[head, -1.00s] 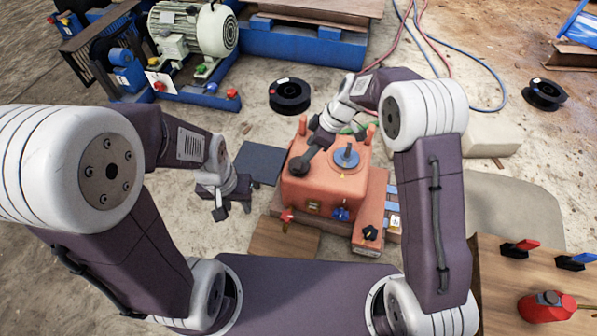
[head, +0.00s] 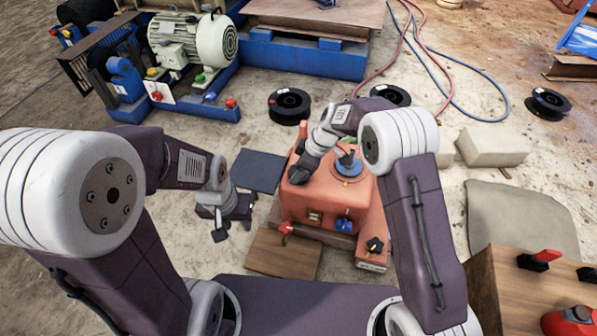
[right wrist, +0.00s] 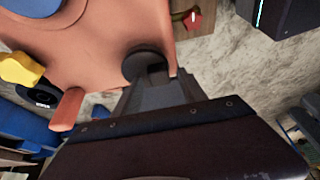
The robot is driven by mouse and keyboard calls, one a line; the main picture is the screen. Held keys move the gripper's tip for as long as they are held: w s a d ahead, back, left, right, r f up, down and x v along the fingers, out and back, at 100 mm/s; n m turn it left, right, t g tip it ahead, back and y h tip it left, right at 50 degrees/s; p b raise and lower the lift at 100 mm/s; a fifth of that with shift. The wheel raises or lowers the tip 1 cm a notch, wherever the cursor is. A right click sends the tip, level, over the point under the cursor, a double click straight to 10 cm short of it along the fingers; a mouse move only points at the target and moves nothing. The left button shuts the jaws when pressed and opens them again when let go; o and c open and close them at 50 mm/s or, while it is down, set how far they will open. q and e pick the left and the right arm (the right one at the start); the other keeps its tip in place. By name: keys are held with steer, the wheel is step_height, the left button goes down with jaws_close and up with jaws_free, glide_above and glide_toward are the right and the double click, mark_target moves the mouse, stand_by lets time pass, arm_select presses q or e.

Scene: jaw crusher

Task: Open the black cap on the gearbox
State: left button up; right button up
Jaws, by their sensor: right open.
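The orange gearbox (head: 365,198) stands on the floor in front of me. Its round black cap (right wrist: 143,62) is on the top face near one edge in the right wrist view. My right gripper (right wrist: 160,75) is open with its fingers right at the cap; whether they touch it I cannot tell. In the head view the right wrist and gripper (head: 303,168) cover most of the cap. My left gripper (head: 233,229) is open and empty, to the left of the gearbox and apart from it.
A blue round fitting (head: 348,163) sits on the gearbox top beside my right gripper. A red valve handle (head: 285,228) and a black star knob (head: 375,245) are at its front. A wooden board (head: 270,254) lies before it. Black spools (head: 289,105) lie behind.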

jaws_close()
stand_by(1.3)
